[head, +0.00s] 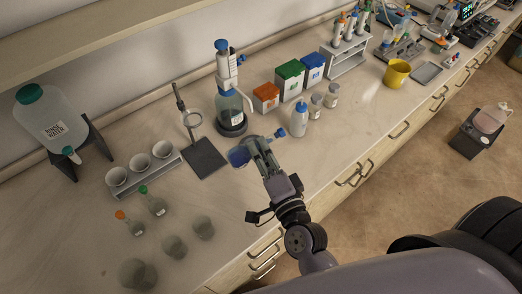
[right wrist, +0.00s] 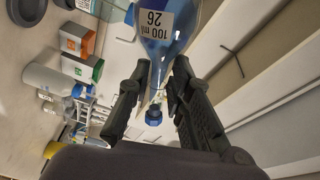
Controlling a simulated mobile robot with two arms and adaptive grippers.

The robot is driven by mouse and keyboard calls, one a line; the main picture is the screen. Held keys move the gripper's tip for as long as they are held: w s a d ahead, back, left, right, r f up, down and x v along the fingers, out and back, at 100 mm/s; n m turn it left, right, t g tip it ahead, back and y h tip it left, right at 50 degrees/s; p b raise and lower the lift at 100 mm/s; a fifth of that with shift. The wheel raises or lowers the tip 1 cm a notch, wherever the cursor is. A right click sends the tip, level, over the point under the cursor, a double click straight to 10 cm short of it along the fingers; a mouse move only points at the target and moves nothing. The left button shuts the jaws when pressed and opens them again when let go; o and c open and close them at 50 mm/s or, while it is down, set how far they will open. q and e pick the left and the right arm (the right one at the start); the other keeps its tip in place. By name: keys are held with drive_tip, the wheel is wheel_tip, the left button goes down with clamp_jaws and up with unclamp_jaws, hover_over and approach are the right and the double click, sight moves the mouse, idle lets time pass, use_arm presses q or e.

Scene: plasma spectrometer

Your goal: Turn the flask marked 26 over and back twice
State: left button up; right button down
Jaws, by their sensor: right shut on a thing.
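The flask marked 26 (right wrist: 163,45) has a clear body with blue liquid, a white label reading 100 ml 26 and a blue cap (right wrist: 153,116). My right gripper (right wrist: 161,78) is shut on its neck, between body and cap. In the head view, the flask (head: 238,156) is at the tip of my right gripper (head: 258,147), above the bench near its front. It looks tipped well over from upright; its exact tilt is hard to tell. The fingers hide part of the neck. My left gripper is not in view.
A stand with a ring (head: 206,158) is left of the flask, and a bottle-top dispenser (head: 229,104) is behind it. A blue-topped bottle (head: 299,120) and two jars are to the right. Small flasks (head: 153,202) and beakers are at front left. The bench between is clear.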

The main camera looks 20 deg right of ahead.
drive_tip(key=n, duration=0.4)
drive_tip(key=shift+n, duration=0.6)
drive_tip(key=n, duration=0.3)
drive_tip(key=shift+n, duration=1.1)
drive_tip(key=n, duration=0.5)
